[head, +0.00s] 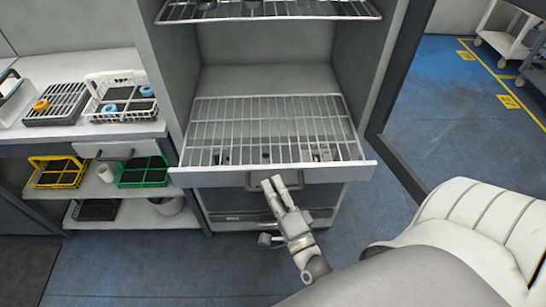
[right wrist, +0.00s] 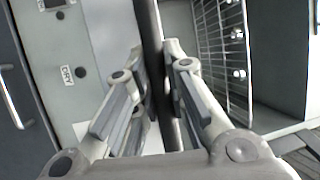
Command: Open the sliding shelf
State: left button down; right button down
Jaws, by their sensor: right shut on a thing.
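The sliding shelf (head: 215,177) is a wire rack with a grey front panel, inside a tall grey cabinet. A dark bar handle (head: 307,180) sits in the middle of its front panel. My right gripper (head: 273,184) is at the left part of this handle and shut on it. In the right wrist view its fingers (right wrist: 160,65) stand either side of a dark bar, with the wire rack to the right. The fingers hide part of the handle. How far out the shelf stands is hard to tell. My left gripper is not in view.
Another wire shelf (head: 268,10) is above. An open dark-framed door (head: 392,75) is at the right. A counter at the left holds a white basket (head: 120,97) and a dark rack (head: 57,105); yellow (head: 55,172) and green (head: 142,172) racks sit below.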

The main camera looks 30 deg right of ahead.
jog(key=shift+s+a, duration=0.3)
jog(key=shift+s, duration=0.1)
jog(key=c, duration=1.5)
grip_release()
jog(key=shift+o, duration=0.2)
jog(key=v, duration=1.2)
jog(key=shift+d, duration=0.1)
